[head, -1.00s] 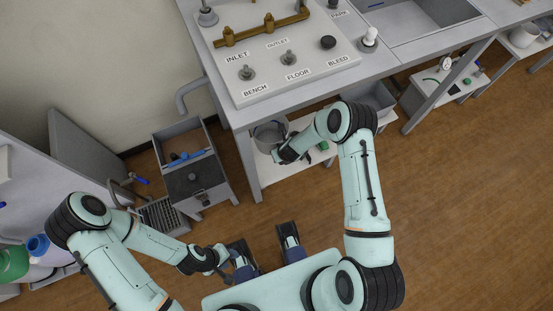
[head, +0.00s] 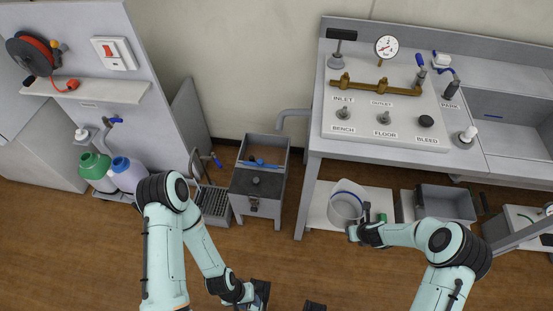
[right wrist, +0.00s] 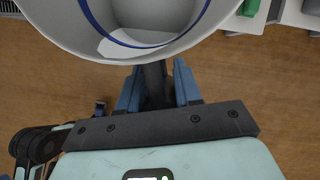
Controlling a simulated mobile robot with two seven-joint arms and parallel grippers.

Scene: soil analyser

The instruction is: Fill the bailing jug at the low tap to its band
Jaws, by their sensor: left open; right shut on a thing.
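The bailing jug (head: 345,205) is pale grey with a blue band inside near its rim. It is upright in front of the low shelf under the bench; I cannot tell whether it touches the shelf. My right gripper (head: 360,234) is shut on its dark handle, and the right wrist view shows the blue fingers (right wrist: 157,88) around that handle below the jug (right wrist: 55,25). I see no clear water in it. A low tap (head: 213,161) with a blue lever stands above a floor grate (head: 213,203). My left gripper (head: 258,295) is open and empty at the bottom edge.
A grey box stand (head: 258,190) with a blue item in its top stands between the grate and the bench leg. Green and blue-capped bottles (head: 95,170) stand left of the grate. A grey bin (head: 445,203) is right of the jug.

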